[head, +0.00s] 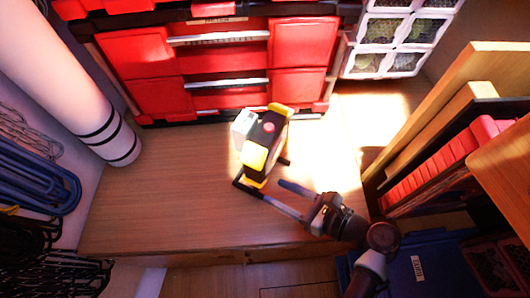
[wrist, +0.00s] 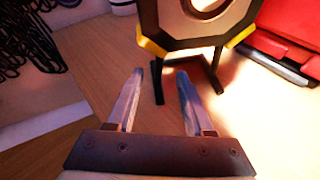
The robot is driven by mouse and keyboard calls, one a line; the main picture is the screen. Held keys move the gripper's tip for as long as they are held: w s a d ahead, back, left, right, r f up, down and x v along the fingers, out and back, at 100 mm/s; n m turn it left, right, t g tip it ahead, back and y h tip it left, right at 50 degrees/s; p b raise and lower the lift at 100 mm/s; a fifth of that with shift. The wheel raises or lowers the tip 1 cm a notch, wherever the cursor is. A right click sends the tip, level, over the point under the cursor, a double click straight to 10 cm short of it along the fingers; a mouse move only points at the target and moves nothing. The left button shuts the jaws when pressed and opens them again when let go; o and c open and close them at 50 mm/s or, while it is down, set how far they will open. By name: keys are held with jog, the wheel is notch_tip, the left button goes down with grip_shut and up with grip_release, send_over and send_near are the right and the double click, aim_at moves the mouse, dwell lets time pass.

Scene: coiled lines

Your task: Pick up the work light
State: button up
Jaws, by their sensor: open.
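The work light (head: 264,145) is a black and yellow lamp on a dark stand, standing on the wooden shelf in front of the red drawers. A small white box-like part or object shows against its left side; I cannot tell which. In the wrist view the work light (wrist: 205,22) is cut off by the top edge, with its dark stand legs below. My gripper (head: 268,190) is open at the lower right of the light. In the wrist view my gripper (wrist: 158,75) has nothing between its two fingers, and the fingertips appear just short of the stand.
Red drawers (head: 225,60) stand behind the light, with clear bins (head: 385,40) to their right. A white roll (head: 70,80) and coiled blue lines (head: 40,180) are at left. Boards and a red ribbed item (head: 440,170) stand at right. The shelf (head: 160,200) left of the light is clear.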

aim_at(256, 182)
jog(key=b+x, duration=0.3)
jog(key=x, duration=0.4)
jog(key=shift+f, duration=0.15)
jog(key=shift+w+a, duration=0.2)
jog(key=shift+a, duration=0.05)
jog(key=shift+c, duration=0.2)
grip_shut()
dwell(0.8)
jog(key=shift+w+r, duration=0.1)
jog(key=shift+r, duration=0.2)
